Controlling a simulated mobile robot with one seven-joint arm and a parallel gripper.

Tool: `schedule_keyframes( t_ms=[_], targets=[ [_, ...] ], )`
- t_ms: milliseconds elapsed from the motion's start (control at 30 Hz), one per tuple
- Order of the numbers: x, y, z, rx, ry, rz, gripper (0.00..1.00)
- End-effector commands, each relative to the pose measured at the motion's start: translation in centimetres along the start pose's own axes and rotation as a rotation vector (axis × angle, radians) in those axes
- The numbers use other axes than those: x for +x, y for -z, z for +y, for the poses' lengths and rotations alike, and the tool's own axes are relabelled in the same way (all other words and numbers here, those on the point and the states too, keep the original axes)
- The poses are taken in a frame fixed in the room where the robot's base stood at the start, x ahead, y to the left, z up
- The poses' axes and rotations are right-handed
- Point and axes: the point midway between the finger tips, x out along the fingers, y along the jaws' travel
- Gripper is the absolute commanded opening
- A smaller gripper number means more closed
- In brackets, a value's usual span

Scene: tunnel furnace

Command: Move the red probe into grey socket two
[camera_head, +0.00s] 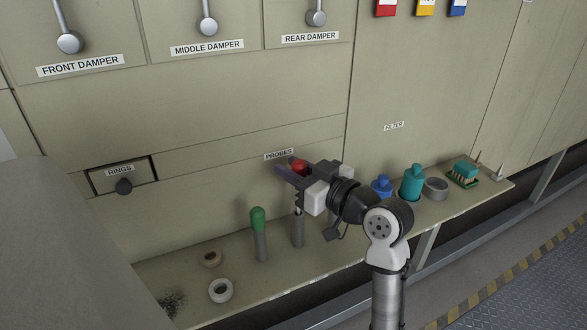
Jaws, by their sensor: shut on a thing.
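My gripper (300,172) is shut on the red probe, whose red top (299,165) shows between the fingers in front of the panel marked PROBES. The rest of the red probe is mostly hidden by the gripper. A grey upright cylinder (298,230) stands on the shelf below the gripper. Another grey cylinder (330,233) is partly hidden behind the gripper to its right. A green-topped probe (258,218) stands upright in or on a grey cylinder (262,246) to the left. I cannot tell for sure which cylinder is grey socket two, or whether the red probe touches one.
The shelf (315,272) also holds two rings (220,290) at the left. Right of my arm are a blue bottle (382,187), a teal bottle (413,183), a grey ring (436,188) and a green brush-like item (464,174). The panel wall (230,110) rises behind.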

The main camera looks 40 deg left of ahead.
Motion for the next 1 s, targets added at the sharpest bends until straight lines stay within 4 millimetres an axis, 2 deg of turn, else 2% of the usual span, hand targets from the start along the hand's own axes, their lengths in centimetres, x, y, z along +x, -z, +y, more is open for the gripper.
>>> schedule_keyframes(
  t_ms=[200,567,1000],
  targets=[
    [0.0,-1.0,0.0,0.0,0.0,0.001,0.02],
    [0.0,-1.0,0.0,0.0,0.0,0.0,0.02],
    [0.0,-2.9,0.0,0.0,0.0,0.0,0.02]
  ],
)
